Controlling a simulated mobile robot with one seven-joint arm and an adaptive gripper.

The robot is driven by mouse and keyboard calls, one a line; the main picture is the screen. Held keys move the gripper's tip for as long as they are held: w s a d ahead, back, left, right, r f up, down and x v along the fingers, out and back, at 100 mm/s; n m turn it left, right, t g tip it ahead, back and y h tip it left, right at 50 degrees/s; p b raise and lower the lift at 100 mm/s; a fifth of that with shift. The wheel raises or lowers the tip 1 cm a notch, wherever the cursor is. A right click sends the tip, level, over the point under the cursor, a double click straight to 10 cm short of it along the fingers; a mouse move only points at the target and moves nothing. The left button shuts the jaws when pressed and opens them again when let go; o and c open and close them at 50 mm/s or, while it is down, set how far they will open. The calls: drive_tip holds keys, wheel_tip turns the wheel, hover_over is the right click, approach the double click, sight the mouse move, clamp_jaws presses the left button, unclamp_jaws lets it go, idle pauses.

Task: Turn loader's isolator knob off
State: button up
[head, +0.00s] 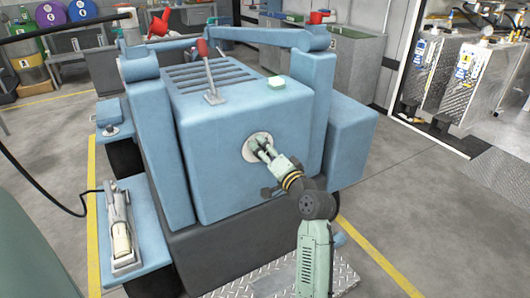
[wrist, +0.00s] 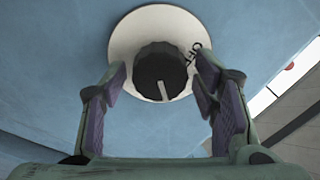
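The loader (head: 235,195) is a large blue machine in the middle of the head view. Its isolator knob (wrist: 158,68) is round and black on a pale round plate (wrist: 125,45) on the blue face. A white pointer line on the knob points down and slightly right in the wrist view. The letters OFF are at the plate's right side. My gripper (wrist: 162,72) is open, with one purple-padded finger at each side of the knob. Gaps show between the pads and the knob. In the head view my gripper (head: 263,148) is in front of the plate and hides the knob.
Metal tanks (head: 470,75) stand at the right. Grey floor (head: 440,210) is clear at the right.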

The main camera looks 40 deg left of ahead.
drive_tip(key=c, duration=1)
drive_tip(key=shift+o, duration=0.2)
drive_tip(key=shift+n+b, duration=0.3)
drive_tip(key=shift+b, duration=0.05)
drive_tip(key=n+b, duration=0.3)
drive_tip(key=b, duration=0.1)
drive_tip(key=shift+f, duration=0.15)
drive_tip(key=n+b, duration=0.5)
drive_tip(key=shift+s+n, duration=0.15)
drive_tip(key=shift+n, duration=0.25)
drive_tip(key=n+b, duration=0.4)
drive_tip(key=shift+s+b, duration=0.1)
drive_tip(key=shift+b, duration=0.2)
drive_tip(key=shift+s+a+r+n+b, duration=0.1)
drive_tip(key=shift+n+b, duration=0.7)
drive_tip(key=shift+n, duration=0.35)
drive_tip(key=shift+r+n+b, duration=0.1)
drive_tip(key=shift+n+b, duration=0.65)
drive_tip(key=shift+n, duration=0.4)
